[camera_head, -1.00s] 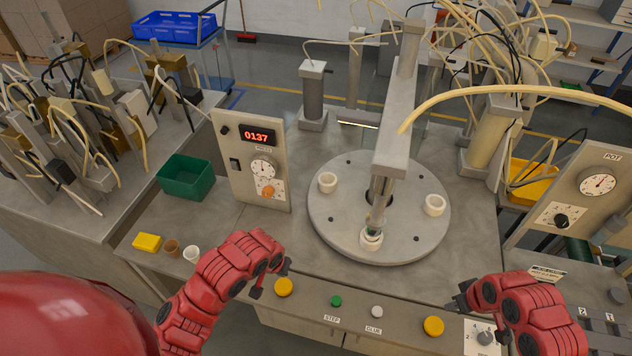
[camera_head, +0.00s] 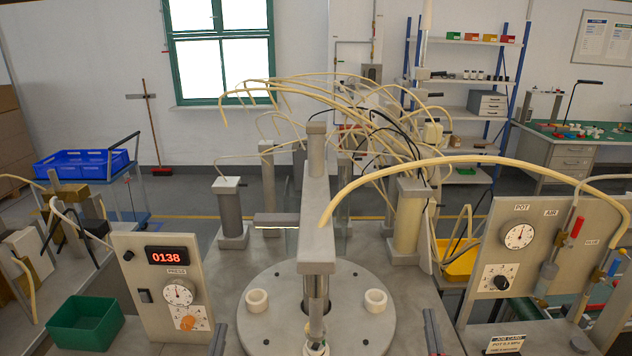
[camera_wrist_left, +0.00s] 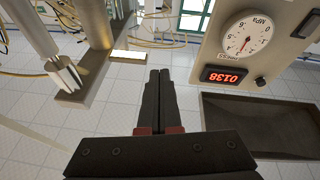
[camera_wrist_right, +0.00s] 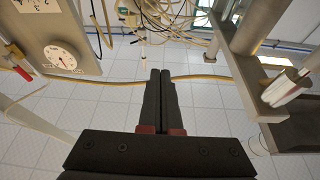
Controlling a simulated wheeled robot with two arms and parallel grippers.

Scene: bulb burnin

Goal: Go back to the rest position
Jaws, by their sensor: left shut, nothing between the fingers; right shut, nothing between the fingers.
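My left gripper (camera_wrist_left: 160,74) is shut and empty in the left wrist view, its two black fingers together. In the head view only a dark tip of it (camera_head: 218,341) shows at the bottom edge, left of the round plate. My right gripper (camera_wrist_right: 160,74) is also shut and empty in the right wrist view. Its dark tip (camera_head: 432,332) shows at the bottom of the head view, right of the plate. Most of both arms is below the head view.
The round plate (camera_head: 265,322) with white ring holders (camera_head: 257,301) stands under the press arm (camera_head: 317,230). A gauge panel (camera_head: 140,270) reading 0138 and a green bin (camera_head: 86,325) are at left. The pot panel (camera_head: 510,265) and hoses are at right.

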